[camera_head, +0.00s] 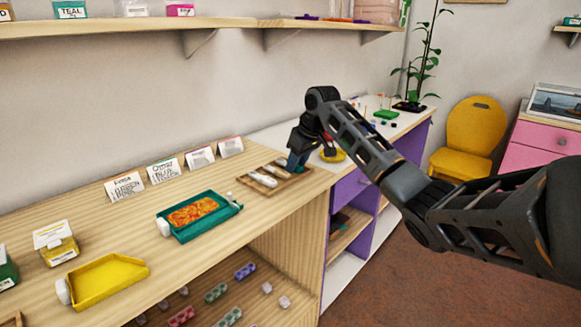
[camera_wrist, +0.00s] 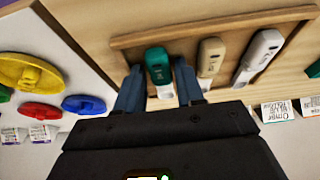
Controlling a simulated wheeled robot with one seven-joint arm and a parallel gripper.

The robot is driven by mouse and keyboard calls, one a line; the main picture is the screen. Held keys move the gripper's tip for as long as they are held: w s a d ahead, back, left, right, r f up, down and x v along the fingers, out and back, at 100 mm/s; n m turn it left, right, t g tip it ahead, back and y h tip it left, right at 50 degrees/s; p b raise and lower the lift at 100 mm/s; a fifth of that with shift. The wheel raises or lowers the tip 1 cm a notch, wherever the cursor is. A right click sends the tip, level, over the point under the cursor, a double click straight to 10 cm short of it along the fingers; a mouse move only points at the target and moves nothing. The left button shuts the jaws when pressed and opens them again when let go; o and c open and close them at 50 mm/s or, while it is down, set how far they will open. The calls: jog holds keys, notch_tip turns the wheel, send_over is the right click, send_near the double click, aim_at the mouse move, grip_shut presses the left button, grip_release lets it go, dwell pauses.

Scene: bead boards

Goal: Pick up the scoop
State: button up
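A wooden tray (camera_head: 268,188) on the shelf top holds slim tools side by side; its edge also shows in the wrist view (camera_wrist: 215,27). There I see a green tool with a pale end (camera_wrist: 158,65), a beige one (camera_wrist: 210,58) and a white one (camera_wrist: 260,52). Which is the scoop I cannot tell for sure. My gripper (camera_wrist: 158,88) is open, its two blue-grey fingers on either side of the green tool, with small gaps showing. In the head view my gripper (camera_head: 297,162) is at the tray's right end and hides the green tool.
A teal tray of orange beads (camera_head: 198,215) and a yellow open pan (camera_head: 108,281) stand on the wooden top at left. Folded cards (camera_head: 163,170) line the back. Yellow, red and blue discs lie on the white top beside the tray, the yellow one (camera_wrist: 30,72) nearest.

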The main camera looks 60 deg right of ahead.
jog(key=shift+c, duration=0.5)
grip_shut()
jog(key=shift+r, duration=0.1)
